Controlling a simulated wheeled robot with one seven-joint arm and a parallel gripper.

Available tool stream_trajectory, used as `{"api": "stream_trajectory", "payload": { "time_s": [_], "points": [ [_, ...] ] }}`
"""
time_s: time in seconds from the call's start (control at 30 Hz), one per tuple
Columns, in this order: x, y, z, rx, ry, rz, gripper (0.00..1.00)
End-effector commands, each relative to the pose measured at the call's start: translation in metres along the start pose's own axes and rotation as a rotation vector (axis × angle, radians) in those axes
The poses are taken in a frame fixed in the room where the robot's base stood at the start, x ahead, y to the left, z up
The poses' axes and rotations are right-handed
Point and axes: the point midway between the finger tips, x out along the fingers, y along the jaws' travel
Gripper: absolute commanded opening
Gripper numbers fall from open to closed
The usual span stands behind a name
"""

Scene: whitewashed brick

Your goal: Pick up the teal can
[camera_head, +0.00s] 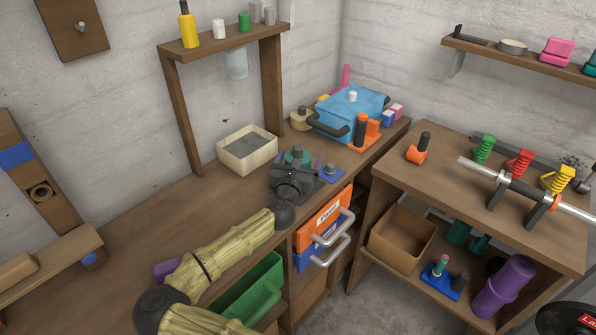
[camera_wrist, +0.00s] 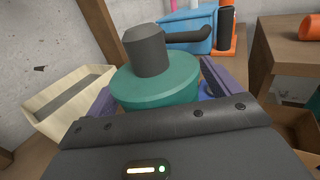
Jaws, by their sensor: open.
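The teal can (camera_wrist: 158,84), a squat round body with a dark grey knob on top, stands upright on the long wooden bench. In the head view only a small part of the can (camera_head: 296,156) shows behind my gripper. My gripper (camera_head: 298,164) is open, with its purple fingers on the left and right of the can. In the wrist view the fingers of my gripper (camera_wrist: 157,92) flank the can, and its lower part is hidden behind the gripper body. I cannot tell whether either finger touches it.
A cream open box (camera_head: 247,148) stands to the left. A blue lidded box (camera_head: 346,113) with dark handles and an orange-based black cylinder (camera_head: 362,134) stand behind, to the right. A small blue block (camera_head: 331,174) sits close on the right. Bare bench (camera_head: 130,228) lies at left.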

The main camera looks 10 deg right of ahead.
Motion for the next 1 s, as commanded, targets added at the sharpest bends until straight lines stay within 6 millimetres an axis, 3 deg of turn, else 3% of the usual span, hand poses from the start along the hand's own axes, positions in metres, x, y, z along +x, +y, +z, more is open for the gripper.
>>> {"api": "stream_trajectory", "payload": {
  "time_s": [0.33, 0.67, 1.0],
  "points": [
    [-0.0003, -0.0001, -0.0001, 0.0, 0.0, 0.0, 0.87],
    [-0.0003, -0.0002, -0.0001, 0.0, 0.0, -0.001, 0.23],
    [-0.0002, 0.0, 0.0068, 0.003, -0.003, -0.001, 0.22]
  ]
}}
